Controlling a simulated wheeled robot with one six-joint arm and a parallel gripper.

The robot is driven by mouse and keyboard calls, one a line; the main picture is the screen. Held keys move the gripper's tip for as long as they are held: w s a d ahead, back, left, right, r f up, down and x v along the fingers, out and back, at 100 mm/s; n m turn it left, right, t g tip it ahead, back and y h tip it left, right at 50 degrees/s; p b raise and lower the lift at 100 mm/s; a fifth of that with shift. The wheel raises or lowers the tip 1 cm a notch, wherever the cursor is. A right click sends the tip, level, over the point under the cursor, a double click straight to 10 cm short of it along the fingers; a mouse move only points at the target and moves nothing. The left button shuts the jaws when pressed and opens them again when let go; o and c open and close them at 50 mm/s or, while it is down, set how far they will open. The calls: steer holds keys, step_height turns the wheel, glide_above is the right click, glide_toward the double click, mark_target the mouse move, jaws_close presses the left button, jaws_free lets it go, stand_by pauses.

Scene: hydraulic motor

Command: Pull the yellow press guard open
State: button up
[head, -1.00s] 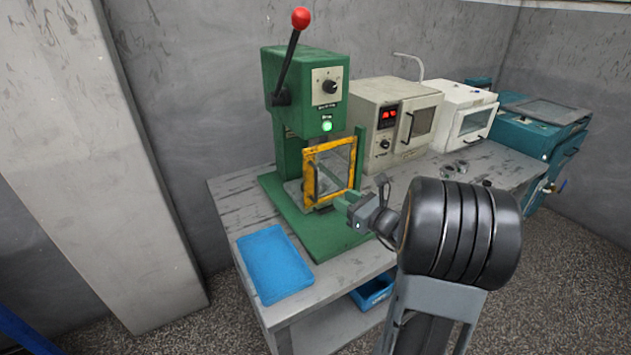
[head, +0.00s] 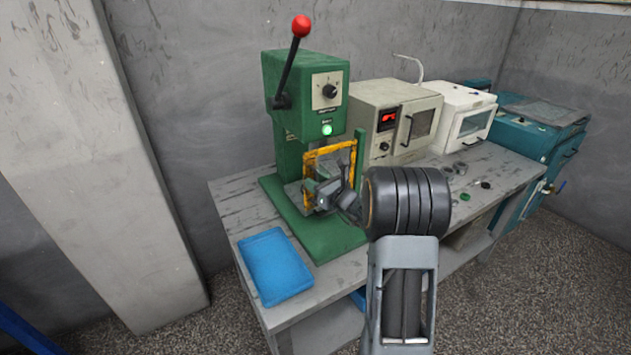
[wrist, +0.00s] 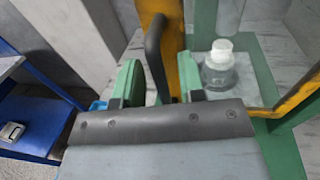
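The green press (head: 305,95) stands on the bench, and its yellow guard (head: 329,149) is at the front in the closed position. The guard's yellow frame also shows in the wrist view (wrist: 165,18), with its dark upright handle (wrist: 154,55) on it. My gripper (head: 322,190) is at the guard's front left and hides its lower part in the head view. In the wrist view my gripper (wrist: 159,78) is open, with green-padded fingers on either side of the handle. Gaps show between the handle and both fingers.
A clear bottle with a white cap (wrist: 221,65) shows through the guard pane. A blue tray (head: 274,265) lies on the bench at front left. A cream oven (head: 398,115) stands to the press's right. A blue shelf (wrist: 40,95) shows at left in the wrist view.

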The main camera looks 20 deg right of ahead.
steer(key=shift+w, duration=0.15)
jaws_close()
stand_by(0.4)
